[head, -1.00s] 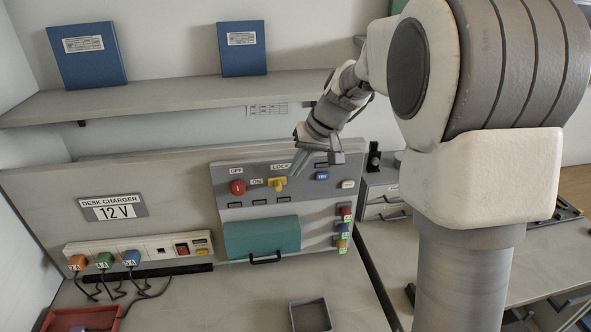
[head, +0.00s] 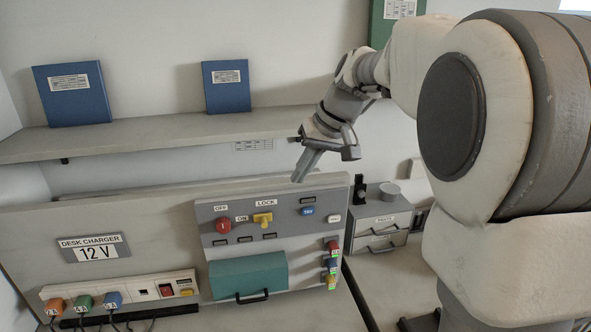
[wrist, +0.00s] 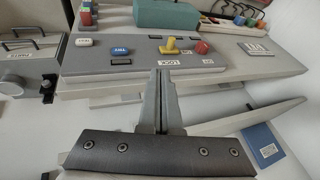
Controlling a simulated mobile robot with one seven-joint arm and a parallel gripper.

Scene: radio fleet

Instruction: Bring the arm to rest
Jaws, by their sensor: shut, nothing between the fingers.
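My gripper (head: 303,177) is shut and empty. In the head view it hangs above the top edge of the grey control panel (head: 213,264), apart from it, with its fingers tilted down to the left. In the wrist view the closed fingers (wrist: 160,78) point toward the panel's LOCK label and yellow switch (wrist: 171,46). The yellow switch (head: 262,218) sits on the panel beside a red knob (head: 223,225) and a blue button (head: 307,211). My arm reaches in from the right of the head view.
A shelf (head: 150,140) with two blue binders (head: 72,94) runs behind. A teal cover (head: 247,275) is on the panel's lower part. A power strip (head: 120,290) with plugs is at lower left. A grey drawer unit (head: 380,228) stands right of the panel.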

